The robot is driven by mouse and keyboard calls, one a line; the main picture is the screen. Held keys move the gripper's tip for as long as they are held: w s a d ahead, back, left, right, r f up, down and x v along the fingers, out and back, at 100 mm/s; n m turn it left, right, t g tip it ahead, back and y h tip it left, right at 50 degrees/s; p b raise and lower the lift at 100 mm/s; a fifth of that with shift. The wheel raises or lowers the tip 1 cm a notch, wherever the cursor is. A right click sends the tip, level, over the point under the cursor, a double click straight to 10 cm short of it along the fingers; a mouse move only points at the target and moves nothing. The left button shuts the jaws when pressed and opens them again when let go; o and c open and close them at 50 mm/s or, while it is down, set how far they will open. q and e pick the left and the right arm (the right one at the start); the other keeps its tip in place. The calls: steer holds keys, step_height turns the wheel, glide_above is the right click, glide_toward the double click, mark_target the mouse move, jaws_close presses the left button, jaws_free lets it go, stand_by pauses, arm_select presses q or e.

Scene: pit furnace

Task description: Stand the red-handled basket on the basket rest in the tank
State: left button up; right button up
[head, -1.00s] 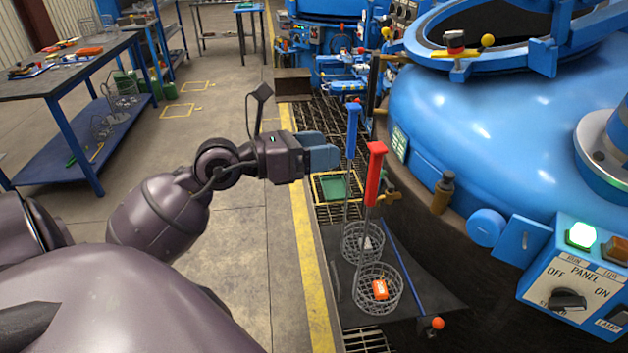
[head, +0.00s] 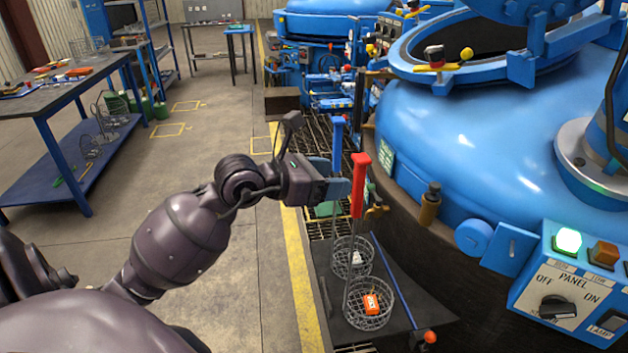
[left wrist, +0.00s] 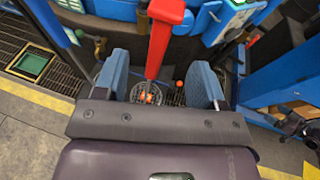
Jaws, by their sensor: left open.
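The red-handled basket (head: 369,322) is a round wire basket on a dark plate, holding an orange piece. Its upright red handle (head: 359,180) rises beside my left gripper (head: 340,188). The left gripper is open, its blue fingers pointing right at the handle. In the left wrist view the red handle (left wrist: 164,40) shows between the two fingers of the left gripper (left wrist: 160,85), with no finger visibly touching it. I cannot tell whether it is inside the jaws. The basket rest cannot be made out.
A blue-handled basket (head: 352,262) stands just behind, its blue handle (head: 338,140) near my fingers. A blue rod (head: 392,280) lies along the plate. The large blue furnace (head: 480,140) and its control panel (head: 572,290) fill the right. Open floor (head: 200,290) lies left.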

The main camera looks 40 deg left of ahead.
mark_target(355, 177)
arm_select(q)
steer(key=shift+b+x, duration=0.3)
steer(key=shift+x, duration=2.5)
jaws_close()
